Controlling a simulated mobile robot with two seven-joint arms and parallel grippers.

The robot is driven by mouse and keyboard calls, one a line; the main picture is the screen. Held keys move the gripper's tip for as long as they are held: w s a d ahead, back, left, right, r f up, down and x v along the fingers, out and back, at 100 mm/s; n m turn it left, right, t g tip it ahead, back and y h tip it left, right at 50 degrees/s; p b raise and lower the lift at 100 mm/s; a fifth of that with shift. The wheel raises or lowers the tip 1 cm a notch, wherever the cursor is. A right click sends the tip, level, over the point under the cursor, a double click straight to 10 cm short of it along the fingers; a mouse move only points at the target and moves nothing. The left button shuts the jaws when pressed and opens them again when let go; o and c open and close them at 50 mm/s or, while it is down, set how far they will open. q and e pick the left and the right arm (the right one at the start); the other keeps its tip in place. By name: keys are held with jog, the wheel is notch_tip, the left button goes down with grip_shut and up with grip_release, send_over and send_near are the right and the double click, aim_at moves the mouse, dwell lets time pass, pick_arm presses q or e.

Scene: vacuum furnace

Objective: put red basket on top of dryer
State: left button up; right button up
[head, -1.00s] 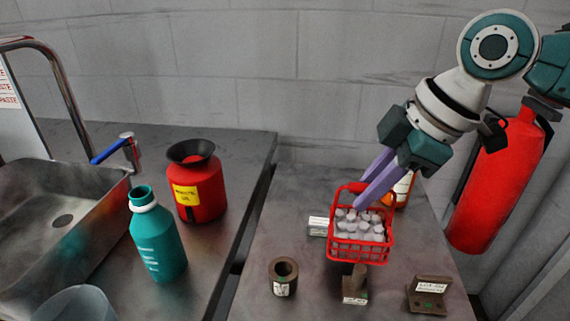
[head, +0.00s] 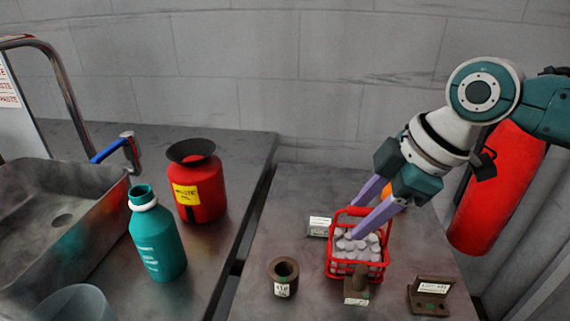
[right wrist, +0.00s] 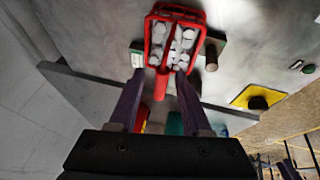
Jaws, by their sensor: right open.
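The red basket (head: 357,266) holds several white-capped bottles and sits on the dark right-hand table in the head view. In the right wrist view the basket (right wrist: 150,40) is at the top centre, its red handle toward me. My right gripper (head: 353,222) is open at the basket's handle side. In the right wrist view my right gripper (right wrist: 161,82) has its two purple fingers on either side of the handle; I cannot tell whether they touch it. My left gripper is not in view. I cannot make out a dryer in either view.
Brown blocks stand near the basket: a hollow cylinder (head: 284,272), a post (head: 356,284) and an angled block (head: 430,297). A small white-labelled box (head: 319,226) is at its left. A red can (head: 197,188), teal bottle (head: 157,240) and sink (head: 62,222) are further left.

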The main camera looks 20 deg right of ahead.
jog(key=shift+r, duration=0.3)
jog(key=p+v, duration=0.2)
jog(key=v, duration=0.9)
jog(key=s+a+f+m, duration=0.3)
jog(key=s+a+f, duration=0.5)
jog(key=s+a, duration=0.15)
jog(key=s+m+h, duration=0.2)
jog(key=s+m, duration=0.5)
jog(key=shift+s+d+f+g+h, duration=0.25)
jog(key=shift+d+f+g+h, duration=0.05)
jog(key=shift+d, duration=0.05)
